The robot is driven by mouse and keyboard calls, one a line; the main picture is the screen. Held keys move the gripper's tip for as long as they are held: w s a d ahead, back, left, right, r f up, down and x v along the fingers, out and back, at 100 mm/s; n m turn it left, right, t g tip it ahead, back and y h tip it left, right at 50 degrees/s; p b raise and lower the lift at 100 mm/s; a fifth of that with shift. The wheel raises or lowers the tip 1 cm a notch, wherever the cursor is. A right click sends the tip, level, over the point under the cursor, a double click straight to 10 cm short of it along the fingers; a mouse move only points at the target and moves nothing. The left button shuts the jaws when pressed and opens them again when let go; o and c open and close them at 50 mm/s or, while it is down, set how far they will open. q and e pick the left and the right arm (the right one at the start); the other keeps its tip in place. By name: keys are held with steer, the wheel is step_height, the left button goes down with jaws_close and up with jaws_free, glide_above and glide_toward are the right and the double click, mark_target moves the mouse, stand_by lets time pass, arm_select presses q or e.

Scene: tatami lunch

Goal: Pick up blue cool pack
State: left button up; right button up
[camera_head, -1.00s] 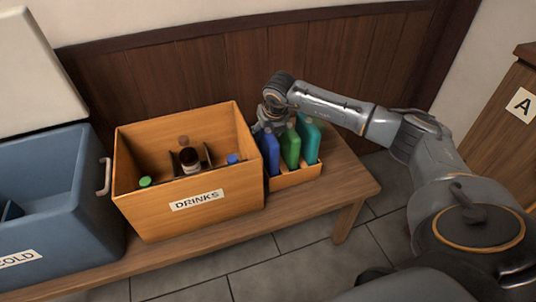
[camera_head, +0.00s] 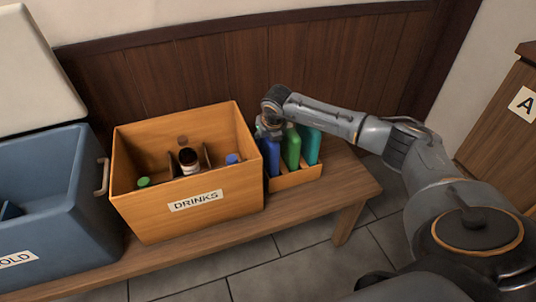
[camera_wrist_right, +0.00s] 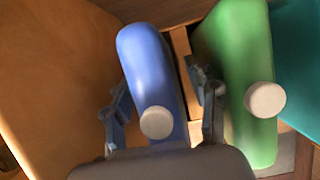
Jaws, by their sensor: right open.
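The blue cool pack (camera_head: 271,158) stands upright in a small wooden rack (camera_head: 296,178) beside the DRINKS box. In the right wrist view the blue cool pack (camera_wrist_right: 146,62) lies between the fingers, with its white cap near the palm. My right gripper (camera_head: 269,131) is above the blue pack, pointing down. In the wrist view its open fingers (camera_wrist_right: 160,108) are on either side of the pack, and I see gaps beside it. The right finger is close to the green pack. My left gripper is not in view.
A green pack (camera_head: 291,148) and a teal pack (camera_head: 310,146) stand in the same rack, to the right. The wooden DRINKS box (camera_head: 225,205) with bottles is close on the left. A blue cooler (camera_head: 60,190) stands farther left. The bench (camera_head: 345,190) is bare right of the rack.

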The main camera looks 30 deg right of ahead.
steer(key=shift+f, duration=0.1)
jaws_close()
stand_by(0.3)
